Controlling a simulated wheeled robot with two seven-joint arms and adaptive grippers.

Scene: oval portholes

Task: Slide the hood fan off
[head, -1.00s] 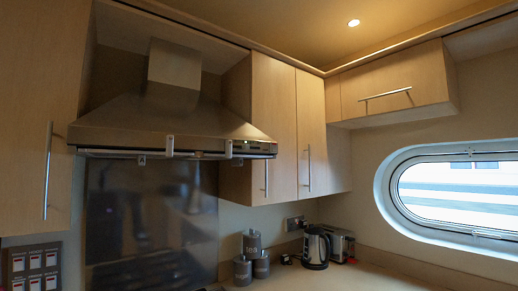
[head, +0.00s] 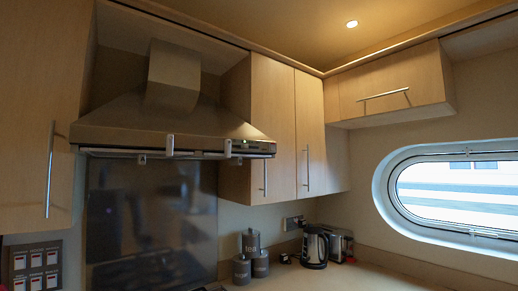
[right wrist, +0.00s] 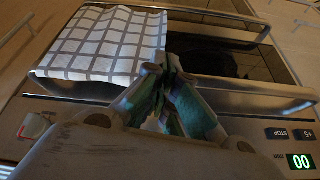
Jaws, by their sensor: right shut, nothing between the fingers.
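The metal range hood (head: 150,122) hangs between wooden cupboards in the head view, with a chimney above it. Its front strip carries two pale upright pieces, a left one (head: 170,145) and a right one (head: 228,148), and small lit marks towards the right end. I cannot tell from the picture whether the fan runs. My right gripper (right wrist: 168,62) is shut and empty in the right wrist view, above a cooker front and apart from the hood. My left gripper is in neither view.
In the right wrist view, a checked towel (right wrist: 105,42) hangs by a metal rail, near a knob (right wrist: 35,126) and a display (right wrist: 300,161). In the head view, a kettle (head: 315,246) and canisters (head: 252,255) stand on the counter. Cupboards flank the hood.

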